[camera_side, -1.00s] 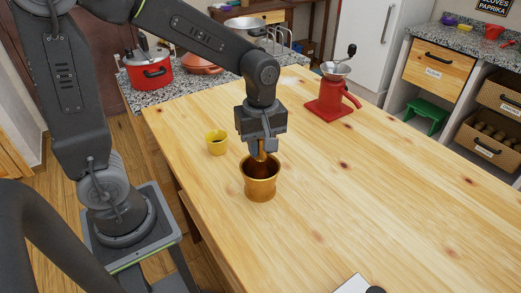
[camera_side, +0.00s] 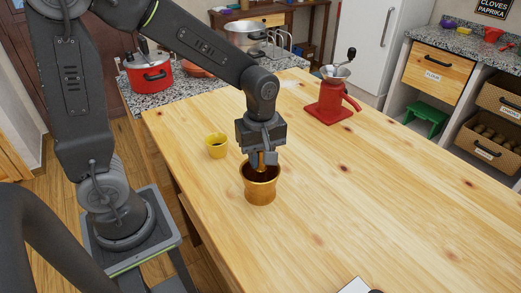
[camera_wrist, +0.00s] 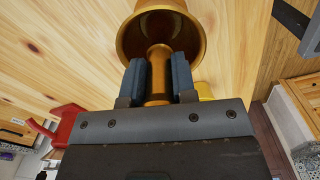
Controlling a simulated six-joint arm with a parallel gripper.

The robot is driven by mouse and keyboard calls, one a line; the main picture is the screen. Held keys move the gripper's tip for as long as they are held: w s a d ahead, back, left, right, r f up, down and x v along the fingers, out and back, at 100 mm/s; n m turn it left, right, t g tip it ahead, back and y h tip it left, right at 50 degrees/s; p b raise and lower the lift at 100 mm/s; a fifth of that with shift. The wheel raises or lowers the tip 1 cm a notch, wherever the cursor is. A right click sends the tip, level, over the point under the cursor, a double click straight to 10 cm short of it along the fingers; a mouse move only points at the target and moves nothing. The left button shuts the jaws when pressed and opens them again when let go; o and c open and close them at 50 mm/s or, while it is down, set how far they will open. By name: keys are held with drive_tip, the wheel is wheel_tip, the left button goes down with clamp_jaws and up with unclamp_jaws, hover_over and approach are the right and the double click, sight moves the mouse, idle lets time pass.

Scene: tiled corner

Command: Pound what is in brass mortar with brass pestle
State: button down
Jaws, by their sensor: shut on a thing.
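The brass mortar (camera_side: 260,190) stands upright on the wooden table; it also shows in the wrist view (camera_wrist: 194,25). My gripper (camera_side: 262,160) is right above the mortar's mouth and shut on the brass pestle (camera_wrist: 159,72). In the wrist view the pestle lies between the two fingers (camera_wrist: 159,82) and points into the mortar. The pestle's lower end and what is in the mortar are hidden or too dark to make out.
A small yellow cup (camera_side: 217,146) stands just left of the mortar. A red grinder (camera_side: 331,103) stands farther back to the right. A dark-topped object (camera_side: 375,290) is cut off at the bottom edge. The table's right side (camera_side: 400,200) is clear.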

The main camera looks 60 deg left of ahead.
drive_tip(key=shift+r, duration=0.15)
drive_tip(key=shift+r, duration=1.4)
drive_tip(key=shift+r, duration=0.1)
drive_tip(key=shift+r, duration=5)
